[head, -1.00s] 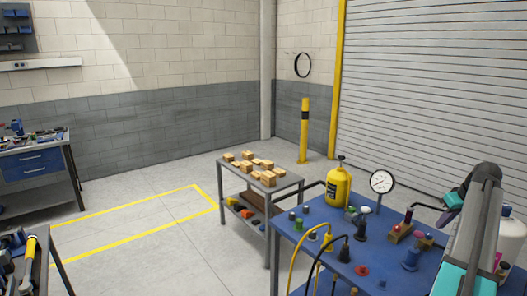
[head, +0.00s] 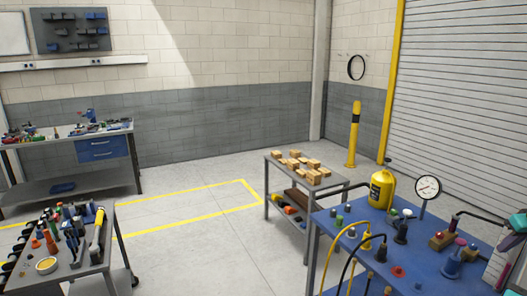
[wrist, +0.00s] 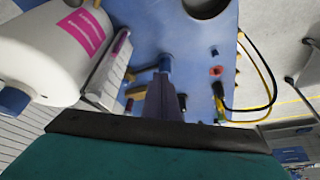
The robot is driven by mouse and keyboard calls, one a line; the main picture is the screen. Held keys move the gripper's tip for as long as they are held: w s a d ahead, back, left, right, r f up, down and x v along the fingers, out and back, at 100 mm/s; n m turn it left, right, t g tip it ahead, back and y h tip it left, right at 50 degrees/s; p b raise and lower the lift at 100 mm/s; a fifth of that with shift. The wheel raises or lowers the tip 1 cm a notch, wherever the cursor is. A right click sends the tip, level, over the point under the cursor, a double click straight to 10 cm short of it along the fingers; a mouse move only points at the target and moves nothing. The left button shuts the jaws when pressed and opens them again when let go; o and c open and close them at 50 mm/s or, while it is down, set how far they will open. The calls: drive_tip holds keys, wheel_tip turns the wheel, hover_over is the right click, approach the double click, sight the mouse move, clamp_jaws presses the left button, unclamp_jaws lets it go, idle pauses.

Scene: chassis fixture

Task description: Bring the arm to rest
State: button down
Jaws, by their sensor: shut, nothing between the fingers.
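My gripper (wrist: 161,97) shows in the wrist view as narrow purple-grey fingers, shut and empty, above the blue-topped table (wrist: 190,48). In the head view only a small part of my gripper (head: 518,222) shows at the right edge, and most of my arm is outside the picture. The blue table (head: 345,218) stands at the lower right of the head view.
A white bottle with a pink label (wrist: 55,45) is close on the left in the wrist view. The table bears a yellow bottle (head: 382,190), a dial gauge (head: 428,188) and cables. A tool cart (head: 70,265) stands lower left; open floor (head: 190,255) lies between.

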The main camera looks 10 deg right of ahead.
drive_tip(key=w+a+f+g+y, duration=0.1)
drive_tip(key=w+a+f, duration=0.5)
drive_tip(key=a, duration=0.4)
drive_tip(key=w+a+f, duration=0.4)
drive_tip(key=a+f, duration=0.3)
drive_tip(key=a, duration=0.4)
drive_tip(key=w+a+f+g+y, duration=0.1)
drive_tip(key=w+a+f, duration=0.55)
drive_tip(key=a, duration=0.35)
drive_tip(key=s+a+f+n+g, duration=0.15)
drive_tip(key=a+f, duration=0.35)
drive_tip(key=a, duration=0.5)
drive_tip(key=s+a+f, duration=0.2)
drive_tip(key=a+f, duration=0.3)
drive_tip(key=a, duration=0.5)
drive_tip(key=s+a+f+n+g, duration=0.15)
drive_tip(key=a+f, duration=0.35)
drive_tip(key=a, duration=0.5)
drive_tip(key=s+a+f+h, duration=0.1)
drive_tip(key=s+a+f, duration=0.2)
drive_tip(key=s+a, duration=0.4)
drive_tip(key=s+f+g+b, duration=0.5)
drive_tip(key=s+f+b, duration=0.3)
drive_tip(key=s+f, duration=1.6)
wheel_tip(320, 180, down, 3)
drive_tip(key=shift+s+a+r, duration=0.15)
drive_tip(key=shift+s+r, duration=0.05)
drive_tip(key=shift+m, duration=0.3)
